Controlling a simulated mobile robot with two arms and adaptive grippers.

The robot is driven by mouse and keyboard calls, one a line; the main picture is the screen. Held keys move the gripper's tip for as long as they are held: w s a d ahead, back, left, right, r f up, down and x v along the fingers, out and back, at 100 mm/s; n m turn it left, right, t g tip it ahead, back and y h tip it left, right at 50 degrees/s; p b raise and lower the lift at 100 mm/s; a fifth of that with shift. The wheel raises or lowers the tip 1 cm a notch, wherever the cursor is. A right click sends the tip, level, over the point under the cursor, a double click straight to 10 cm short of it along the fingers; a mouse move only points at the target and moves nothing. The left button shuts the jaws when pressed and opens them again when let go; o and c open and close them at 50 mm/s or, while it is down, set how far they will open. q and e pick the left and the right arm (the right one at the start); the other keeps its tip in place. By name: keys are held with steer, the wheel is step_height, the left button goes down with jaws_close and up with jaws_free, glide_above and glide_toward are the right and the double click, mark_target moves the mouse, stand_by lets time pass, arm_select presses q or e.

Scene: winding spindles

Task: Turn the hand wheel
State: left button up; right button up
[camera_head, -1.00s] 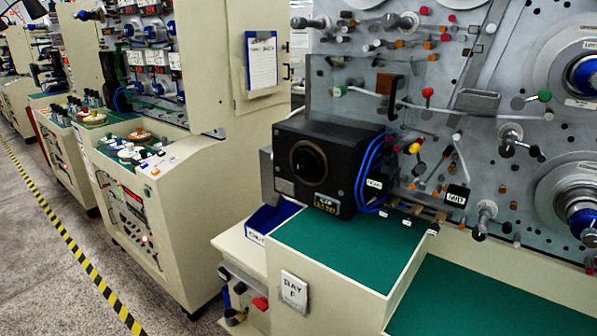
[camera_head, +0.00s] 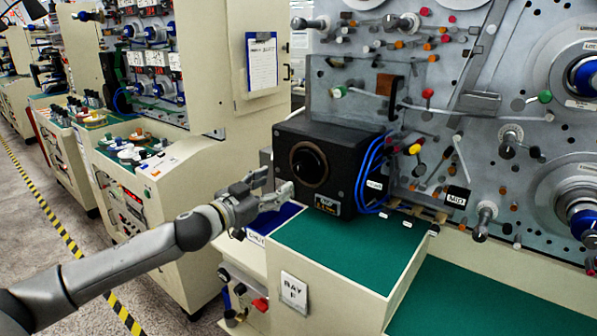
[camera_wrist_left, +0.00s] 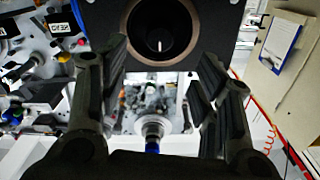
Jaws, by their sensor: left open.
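My left gripper (camera_head: 272,190) is open and empty, just left of the lower front of a black box (camera_head: 345,165) on the machine. The box has a round dark part with a brownish ring (camera_head: 309,163) on its face. This may be the hand wheel, but I cannot tell for sure. In the left wrist view the dark ring (camera_wrist_left: 161,30) shows at the top, beyond and between the open fingers (camera_wrist_left: 163,60). I see no finger touching it. My right gripper is not in view.
Blue cables (camera_head: 369,172) loop at the box's right side. Pegs and rollers fill the grey panel (camera_head: 480,60). A clipboard (camera_head: 262,62) hangs on the cream cabinet.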

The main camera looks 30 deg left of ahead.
mark_target(298, 171)
arm_select(q)
steer(key=w+p, duration=0.1)
steer(key=w, duration=0.2)
steer(key=w+p, duration=0.3)
steer(key=w, duration=0.2)
steer(key=shift+w+d+r, duration=0.1)
steer(key=shift+w+d, duration=0.25)
steer(key=shift+w+d+p, duration=0.1)
steer(key=shift+w+p, duration=0.4)
steer(key=shift+w, duration=0.5)
steer(key=c, duration=1)
steer(key=shift+c, duration=0.2)
steer(key=shift+m, duration=0.4)
